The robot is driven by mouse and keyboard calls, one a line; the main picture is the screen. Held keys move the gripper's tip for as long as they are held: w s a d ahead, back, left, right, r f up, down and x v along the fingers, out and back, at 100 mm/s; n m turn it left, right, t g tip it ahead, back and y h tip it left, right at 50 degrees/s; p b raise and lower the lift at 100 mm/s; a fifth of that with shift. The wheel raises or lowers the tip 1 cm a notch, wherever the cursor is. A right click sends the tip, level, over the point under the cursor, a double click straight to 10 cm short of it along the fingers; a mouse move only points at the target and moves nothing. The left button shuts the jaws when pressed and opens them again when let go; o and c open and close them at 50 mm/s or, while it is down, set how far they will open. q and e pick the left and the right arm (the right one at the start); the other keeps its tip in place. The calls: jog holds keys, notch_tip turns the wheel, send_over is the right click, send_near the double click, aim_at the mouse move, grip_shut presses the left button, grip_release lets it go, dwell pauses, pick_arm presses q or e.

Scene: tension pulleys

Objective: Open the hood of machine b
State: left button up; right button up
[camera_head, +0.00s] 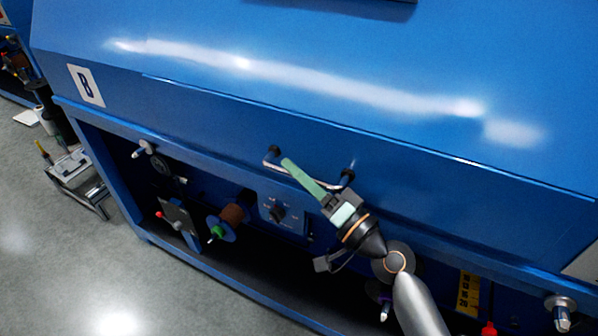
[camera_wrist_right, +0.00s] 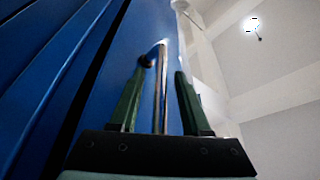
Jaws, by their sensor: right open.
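The hood (camera_head: 300,100) of the blue machine marked B is a large slanted panel. It appears closed down over the machine's front. A metal bar handle (camera_head: 274,163) with dark mounts sits near its lower edge. My right gripper (camera_head: 287,164), with green fingers, reaches the handle from below. In the right wrist view the handle bar (camera_wrist_right: 161,95) runs between the two open fingers (camera_wrist_right: 161,76), with visible gaps beside it. In the head view the fingers cover part of the handle. My left gripper is not in view.
The label B (camera_head: 86,86) is at the hood's left. Below the hood is an open bay with a spool (camera_head: 231,217), a control panel (camera_head: 283,213) and several knobs. A grey cart (camera_head: 76,172) stands at left. Grey floor (camera_head: 90,270) lies clear in front.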

jog(key=shift+c, duration=0.2)
grip_shut()
dwell(1.1)
